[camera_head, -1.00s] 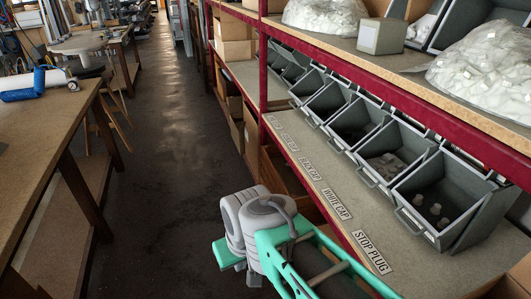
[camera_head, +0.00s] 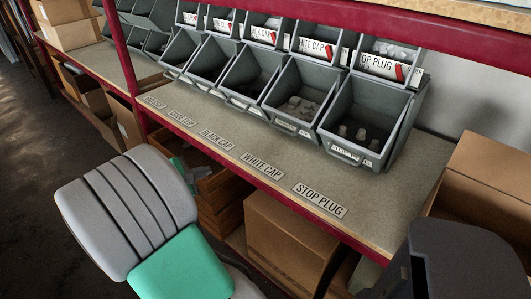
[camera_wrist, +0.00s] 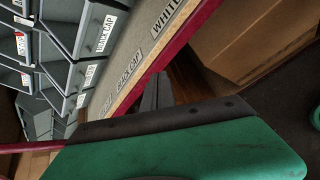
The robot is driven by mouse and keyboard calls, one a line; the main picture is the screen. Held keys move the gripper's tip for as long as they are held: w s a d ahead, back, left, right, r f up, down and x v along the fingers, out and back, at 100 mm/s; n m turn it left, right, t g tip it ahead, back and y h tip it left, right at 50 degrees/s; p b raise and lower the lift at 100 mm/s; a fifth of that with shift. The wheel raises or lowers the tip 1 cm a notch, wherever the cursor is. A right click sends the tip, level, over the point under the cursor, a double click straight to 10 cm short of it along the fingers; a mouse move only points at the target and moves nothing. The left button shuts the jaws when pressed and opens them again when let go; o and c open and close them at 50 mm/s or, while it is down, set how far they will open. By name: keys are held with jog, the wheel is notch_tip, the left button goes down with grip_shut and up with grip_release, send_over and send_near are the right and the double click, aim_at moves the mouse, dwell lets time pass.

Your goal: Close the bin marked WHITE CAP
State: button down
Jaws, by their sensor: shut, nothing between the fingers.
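The WHITE CAP bin (camera_head: 290,122) is a grey tilting bin in the row on the shelf, second from the right. It leans outward with its top open, and small pale caps lie inside. A WHITE CAP plate (camera_head: 316,48) shows above it, and a WHITE CAP label (camera_head: 262,165) lies on the shelf in front. In the wrist view that shelf label (camera_wrist: 167,18) is partly cut off; I cannot make out the bin there. My gripper (camera_wrist: 157,80) is shut and empty by the shelf's front edge, apart from the bins. In the head view my arm mostly hides it.
The STOP PLUG bin (camera_head: 365,125) on the right and the BLACK CAP bin (camera_head: 250,75) on the left also stand open. The shelf strip before the bins is clear apart from labels. A red rail (camera_head: 290,192) edges the shelf; cardboard boxes (camera_head: 290,245) stand below.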

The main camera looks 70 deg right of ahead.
jog(key=s+d+n+g+h+b, duration=0.1)
jog(key=s+d+n, duration=0.1)
jog(key=s+d, duration=0.2)
jog(key=s+d+n+g+h+b, duration=0.1)
jog(key=s+d+n+g+h, duration=0.1)
jog(key=s+d, duration=0.3)
jog(key=s+d+n+g+h+b, duration=0.1)
jog(key=s+d+n+g+b, duration=0.1)
jog(key=s+d, duration=0.2)
jog(key=shift+s+d+r+n, duration=0.1)
jog(key=shift+s+d+n, duration=0.1)
jog(key=shift+d, duration=0.7)
jog(key=shift+s+d+n, duration=0.1)
jog(key=shift+s+d, duration=0.1)
jog(key=shift+d, duration=0.65)
jog(key=shift+s+d+r, duration=0.2)
jog(key=shift+d+r, duration=0.3)
jog(key=shift+r, duration=0.05)
jog(key=shift+s+d+r, duration=0.2)
jog(key=shift+d+r, duration=0.3)
jog(key=shift+s+d+r, duration=0.1)
jog(key=shift+d+r, duration=0.3)
jog(key=shift+r, duration=0.1)
